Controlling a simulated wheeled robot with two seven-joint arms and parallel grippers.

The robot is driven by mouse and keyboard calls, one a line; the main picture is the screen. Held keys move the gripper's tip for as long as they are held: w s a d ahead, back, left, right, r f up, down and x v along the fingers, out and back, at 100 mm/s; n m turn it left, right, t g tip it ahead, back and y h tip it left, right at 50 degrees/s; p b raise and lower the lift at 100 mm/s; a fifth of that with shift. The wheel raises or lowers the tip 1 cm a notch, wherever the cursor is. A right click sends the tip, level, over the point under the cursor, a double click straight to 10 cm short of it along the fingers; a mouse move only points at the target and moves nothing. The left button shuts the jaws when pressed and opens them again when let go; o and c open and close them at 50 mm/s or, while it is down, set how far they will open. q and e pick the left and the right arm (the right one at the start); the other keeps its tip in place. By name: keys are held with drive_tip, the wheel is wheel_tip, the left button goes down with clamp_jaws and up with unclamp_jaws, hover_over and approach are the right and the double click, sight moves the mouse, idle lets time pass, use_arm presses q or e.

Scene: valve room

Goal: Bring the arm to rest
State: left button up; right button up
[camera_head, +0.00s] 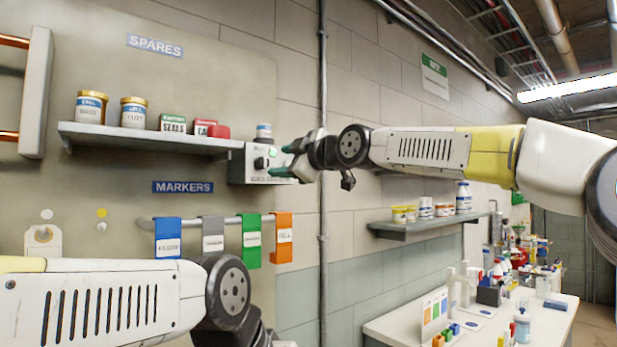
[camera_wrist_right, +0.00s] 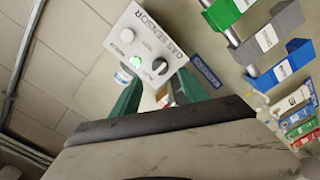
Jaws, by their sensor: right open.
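My right arm reaches in from the right in the head view. Its gripper (camera_head: 283,160) is open, with green fingertips, and points left at the gas sensor box (camera_head: 250,164) on the wall. In the right wrist view the gripper (camera_wrist_right: 160,92) shows its two green fingers apart with nothing held between them. The white gas sensor box (camera_wrist_right: 148,45) lies beyond the fingertips, with a lit green lamp and a black knob. I cannot tell the exact gap. My left arm (camera_head: 100,305) crosses the lower left; its gripper is out of view.
A shelf (camera_head: 150,138) with jars and small boxes is left of the sensor. Coloured marker tags hang on a rail (camera_head: 195,222) below it. Another shelf (camera_head: 430,225) and a cluttered white bench (camera_head: 400,325) are at right. A vertical pipe (camera_head: 323,240) runs near the right gripper.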

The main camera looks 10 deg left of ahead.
drive_tip(key=shift+f, duration=0.1)
drive_tip(key=s+d+f+m+h, duration=0.25)
drive_tip(key=d+f+h, duration=0.2)
drive_tip(key=f, duration=0.45)
drive_tip(key=s+d+f+m+h, duration=0.25)
drive_tip(key=d+f+m, duration=0.2)
drive_tip(key=f, duration=0.55)
drive_tip(key=s+d+f+m+g+h, duration=0.2)
drive_tip(key=s+d+f+m, duration=0.5)
drive_tip(key=d, duration=0.6)
drive_tip(key=s+d+f+m+g+h, duration=0.2)
drive_tip(key=s+d+f+m, duration=0.5)
drive_tip(key=s+d+f, duration=0.4)
drive_tip(key=s+d+h, duration=0.1)
drive_tip(key=s+d, duration=0.1)
drive_tip(key=d, duration=0.1)
drive_tip(key=shift+d+f+g, duration=0.25)
drive_tip(key=shift+f+g, duration=0.15)
